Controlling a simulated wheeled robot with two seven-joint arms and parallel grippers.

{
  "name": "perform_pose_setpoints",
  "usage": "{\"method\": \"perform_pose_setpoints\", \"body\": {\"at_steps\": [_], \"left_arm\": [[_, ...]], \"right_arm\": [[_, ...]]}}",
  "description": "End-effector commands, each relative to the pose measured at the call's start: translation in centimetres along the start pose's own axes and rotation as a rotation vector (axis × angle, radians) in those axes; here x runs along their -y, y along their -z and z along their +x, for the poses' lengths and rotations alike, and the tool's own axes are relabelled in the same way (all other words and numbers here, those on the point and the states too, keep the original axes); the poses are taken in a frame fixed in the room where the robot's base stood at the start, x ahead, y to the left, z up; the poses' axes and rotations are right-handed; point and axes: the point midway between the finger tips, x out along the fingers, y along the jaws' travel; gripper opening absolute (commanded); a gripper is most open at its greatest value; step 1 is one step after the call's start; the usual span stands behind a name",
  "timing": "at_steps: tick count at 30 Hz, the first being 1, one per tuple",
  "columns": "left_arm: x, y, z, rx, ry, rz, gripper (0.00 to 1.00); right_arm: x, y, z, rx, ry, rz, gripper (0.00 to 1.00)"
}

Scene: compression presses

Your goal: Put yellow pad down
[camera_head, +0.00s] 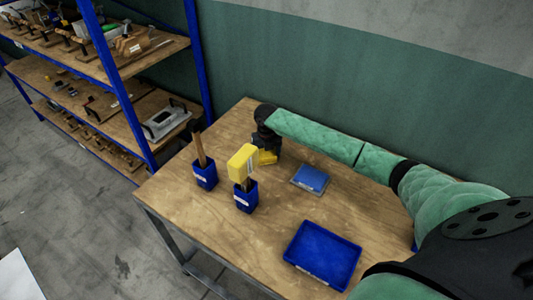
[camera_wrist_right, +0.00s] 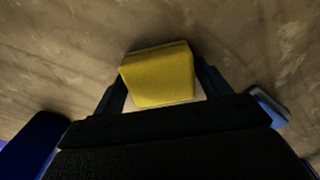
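My right gripper (camera_head: 266,148) is over the far left part of the wooden table. It is shut on a yellow pad (camera_head: 268,158), which is partly hidden in the head view. In the right wrist view the yellow pad (camera_wrist_right: 158,77) sits between the two fingers of the gripper (camera_wrist_right: 162,92), with a pale layer along its near edge. The table surface shows behind it. I cannot tell whether the pad touches the table. My left gripper is not in view.
A larger yellow block (camera_head: 242,162) stands above a blue holder (camera_head: 246,198), close beside my gripper. Another blue holder (camera_head: 205,175) holds a brown handle. A small blue item (camera_head: 312,179) and a blue tray (camera_head: 322,256) lie to the right. Shelves (camera_head: 115,75) stand left.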

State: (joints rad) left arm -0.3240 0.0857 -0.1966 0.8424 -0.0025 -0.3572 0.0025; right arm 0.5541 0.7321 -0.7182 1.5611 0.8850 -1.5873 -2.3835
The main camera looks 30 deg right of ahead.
Motion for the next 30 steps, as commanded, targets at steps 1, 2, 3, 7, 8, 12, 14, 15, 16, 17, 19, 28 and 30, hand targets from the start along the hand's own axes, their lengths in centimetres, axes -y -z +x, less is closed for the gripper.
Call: {"method": "perform_pose_setpoints", "body": {"at_steps": [1, 2, 3, 7, 8, 12, 14, 15, 16, 17, 19, 28, 30], "left_arm": [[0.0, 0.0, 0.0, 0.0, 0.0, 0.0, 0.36], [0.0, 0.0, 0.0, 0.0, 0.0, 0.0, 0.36], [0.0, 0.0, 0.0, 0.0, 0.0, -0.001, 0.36], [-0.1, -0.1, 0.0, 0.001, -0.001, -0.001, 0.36], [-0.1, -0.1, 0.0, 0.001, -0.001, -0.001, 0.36], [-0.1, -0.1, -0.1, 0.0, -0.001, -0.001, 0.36], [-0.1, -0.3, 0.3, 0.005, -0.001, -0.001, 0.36], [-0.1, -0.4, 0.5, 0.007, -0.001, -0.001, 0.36], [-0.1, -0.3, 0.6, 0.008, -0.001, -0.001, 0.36], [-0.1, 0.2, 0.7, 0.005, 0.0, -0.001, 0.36], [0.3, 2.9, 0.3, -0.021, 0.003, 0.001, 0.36], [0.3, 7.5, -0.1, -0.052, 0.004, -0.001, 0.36], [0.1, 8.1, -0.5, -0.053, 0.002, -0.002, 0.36]], "right_arm": [[0.0, 0.0, 0.0, 0.0, 0.0, 0.0, 0.87], [0.0, 0.0, 0.0, 0.0, 0.0, 0.0, 0.89], [0.0, 0.0, 0.0, 0.0, 0.0, 0.0, 0.89], [0.0, 0.0, 0.0, 0.0, 0.0, 0.0, 0.89], [0.0, 0.0, 0.0, 0.0, 0.0, 0.0, 0.89], [0.0, 0.0, -0.4, 0.001, 0.0, 0.0, 0.89], [0.0, -0.1, -0.7, 0.001, 0.0, 0.0, 0.89], [0.0, -0.1, -1.1, 0.001, 0.0, 0.0, 0.89], [0.0, -0.1, -1.5, 0.002, -0.001, 0.0, 0.89], [0.0, -0.1, -1.9, 0.003, -0.001, -0.001, 0.89], [0.1, -0.1, -3.0, 0.004, 0.001, -0.001, 0.89], [0.0, -0.1, -8.8, 0.003, -0.001, 0.0, 0.89], [0.0, -0.1, -9.9, 0.003, -0.001, 0.0, 0.89]]}}
